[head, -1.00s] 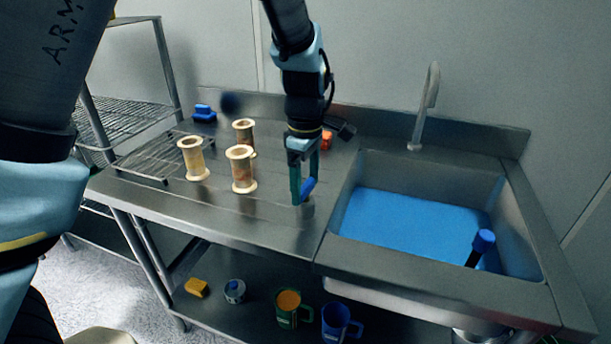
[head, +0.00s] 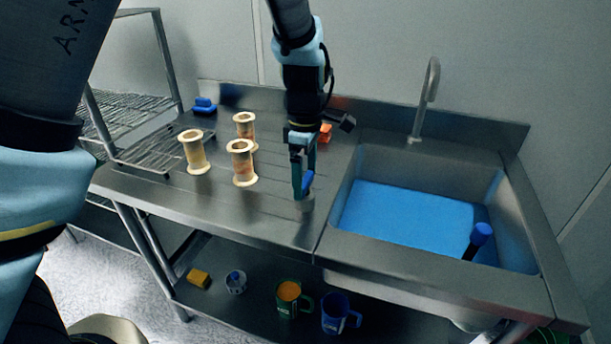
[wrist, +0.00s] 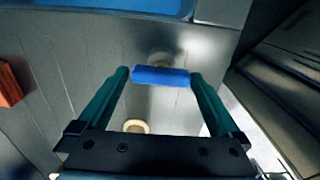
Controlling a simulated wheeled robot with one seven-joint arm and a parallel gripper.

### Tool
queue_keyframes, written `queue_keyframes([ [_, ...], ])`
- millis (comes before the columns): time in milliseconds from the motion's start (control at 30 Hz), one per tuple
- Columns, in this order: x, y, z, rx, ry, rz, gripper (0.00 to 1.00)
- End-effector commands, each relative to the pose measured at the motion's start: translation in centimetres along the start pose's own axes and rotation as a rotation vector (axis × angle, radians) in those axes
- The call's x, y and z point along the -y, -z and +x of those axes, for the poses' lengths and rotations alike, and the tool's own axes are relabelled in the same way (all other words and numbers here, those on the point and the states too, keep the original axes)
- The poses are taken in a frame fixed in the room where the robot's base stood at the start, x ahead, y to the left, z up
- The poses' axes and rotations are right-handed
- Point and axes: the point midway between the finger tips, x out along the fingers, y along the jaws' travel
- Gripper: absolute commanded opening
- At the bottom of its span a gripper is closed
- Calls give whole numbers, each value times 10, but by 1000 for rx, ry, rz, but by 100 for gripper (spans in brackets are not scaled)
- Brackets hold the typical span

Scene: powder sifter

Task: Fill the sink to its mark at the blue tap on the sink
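The sink (head: 520,225) at the right of the counter holds blue water (head: 405,215) below its rim. No mark can be made out. A grey spout (head: 430,90) stands behind it; no stream is visible. The blue tap handle (head: 308,182) sits on a short round metal base left of the sink. My gripper (head: 303,188) points down over it. In the wrist view, the blue handle (wrist: 160,76) spans between the green fingertips of my gripper (wrist: 161,78), which appear closed on its ends.
Several things surround my arm: cream spools (head: 242,162), a blue block (head: 204,105) and an orange block (head: 325,133). A black post with a blue top (head: 478,240) stands in the sink. Mugs (head: 292,299), a yellow block (head: 199,278) and a small container (head: 236,282) are on the lower shelf.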

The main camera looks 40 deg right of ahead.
Motion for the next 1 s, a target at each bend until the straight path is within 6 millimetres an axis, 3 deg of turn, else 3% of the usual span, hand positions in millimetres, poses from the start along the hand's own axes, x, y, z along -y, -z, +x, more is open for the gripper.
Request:
queue_keyframes([
  [333, 0, -1, -10, 1, 0, 3, 100],
  [700, 0, -1, -79, 1, -3, 2, 100],
  [1000, 0, 0, -107, 0, 1, 0, 100],
])
